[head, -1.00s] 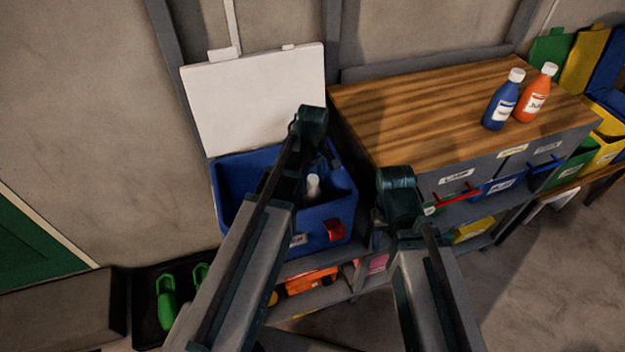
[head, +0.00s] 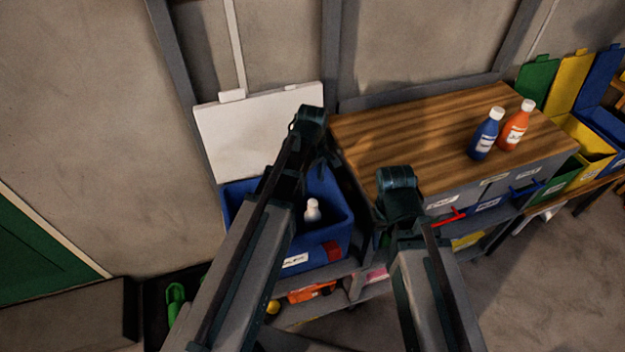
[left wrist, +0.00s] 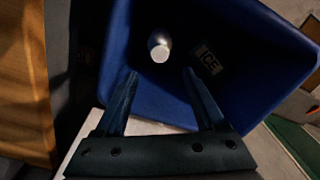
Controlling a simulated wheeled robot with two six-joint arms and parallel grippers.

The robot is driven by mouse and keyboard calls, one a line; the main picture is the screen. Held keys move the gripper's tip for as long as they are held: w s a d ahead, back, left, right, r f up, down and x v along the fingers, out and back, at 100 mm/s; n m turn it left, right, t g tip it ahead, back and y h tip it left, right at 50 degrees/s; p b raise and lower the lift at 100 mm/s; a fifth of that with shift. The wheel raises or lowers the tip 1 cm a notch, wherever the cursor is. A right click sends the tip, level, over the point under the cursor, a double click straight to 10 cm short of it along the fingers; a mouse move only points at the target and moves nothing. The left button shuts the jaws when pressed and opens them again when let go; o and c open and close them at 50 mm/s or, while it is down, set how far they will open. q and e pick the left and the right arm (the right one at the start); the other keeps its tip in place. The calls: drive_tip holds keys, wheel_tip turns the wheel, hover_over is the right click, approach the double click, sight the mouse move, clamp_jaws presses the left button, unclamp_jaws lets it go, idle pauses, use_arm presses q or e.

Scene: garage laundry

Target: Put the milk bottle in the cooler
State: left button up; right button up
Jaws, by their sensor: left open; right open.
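The white milk bottle (head: 312,211) stands inside the blue cooler (head: 336,243), whose white lid (head: 258,132) is open against the wall. In the left wrist view the bottle's pale cap (left wrist: 158,47) shows in the cooler (left wrist: 245,30), near an ICE label and beyond my fingertips, apart from them. My left gripper (left wrist: 160,74) is open and empty; in the head view it (head: 326,163) is above the cooler. My right gripper (head: 387,222) is by the cabinet's left front, its fingers mostly hidden by its wrist.
A wooden-topped cabinet (head: 400,130) stands right of the cooler, with a blue bottle (head: 484,138) and an orange bottle (head: 515,127) on it. Green, yellow and blue bins (head: 590,140) are further right. A lower shelf (head: 318,305) holds an orange item. Floor at right is clear.

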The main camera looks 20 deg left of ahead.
use_arm(q)
drive_tip(key=shift+r, duration=0.45)
drive_tip(key=s+d+m, duration=0.3)
drive_tip(key=s+m, duration=0.1)
drive_tip(key=m, duration=0.1)
drive_tip(key=s+d+m, duration=0.4)
drive_tip(key=s+m, duration=0.1)
drive_tip(key=s+d+m+y, duration=0.1)
drive_tip(key=s+d+m, duration=0.2)
drive_tip(key=s+m, duration=0.2)
drive_tip(key=shift+s+d+m, duration=0.15)
drive_tip(key=shift+d+m, duration=0.15)
drive_tip(key=shift+m, duration=0.2)
drive_tip(key=shift+r+p, duration=0.75)
drive_tip(key=shift+p, duration=0.05)
drive_tip(key=shift+c, duration=0.2)
